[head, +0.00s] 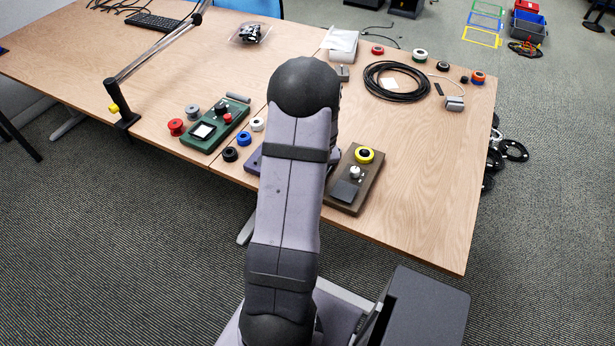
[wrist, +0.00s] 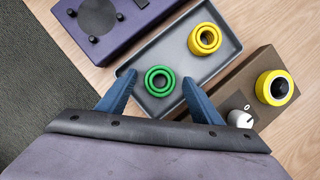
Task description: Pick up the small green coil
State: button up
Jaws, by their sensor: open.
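The small green coil (wrist: 160,80) lies in a shallow grey tray (wrist: 150,111) in the wrist view. My gripper (wrist: 158,77) is open, with one blue finger to the left of the coil and one to the right. The fingers appear apart from the coil in this view; their height above it is hard to tell. A yellow coil (wrist: 205,39) lies in the same tray, further up and to the right. In the head view my own arm hides the gripper, the tray and both coils.
A brown box (wrist: 257,68) with a yellow-ringed button and white knob stands right of the tray. A purple box (wrist: 119,35) stands to its left. In the head view, a green control box (head: 214,128), several spools and a black cable coil (head: 396,82) occupy the table.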

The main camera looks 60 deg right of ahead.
jog(key=c, duration=1.2)
jog(key=shift+r, duration=0.1)
notch_tip(320, 180, up, 10)
jog(key=p, duration=0.4)
jog(key=shift+p, duration=0.3)
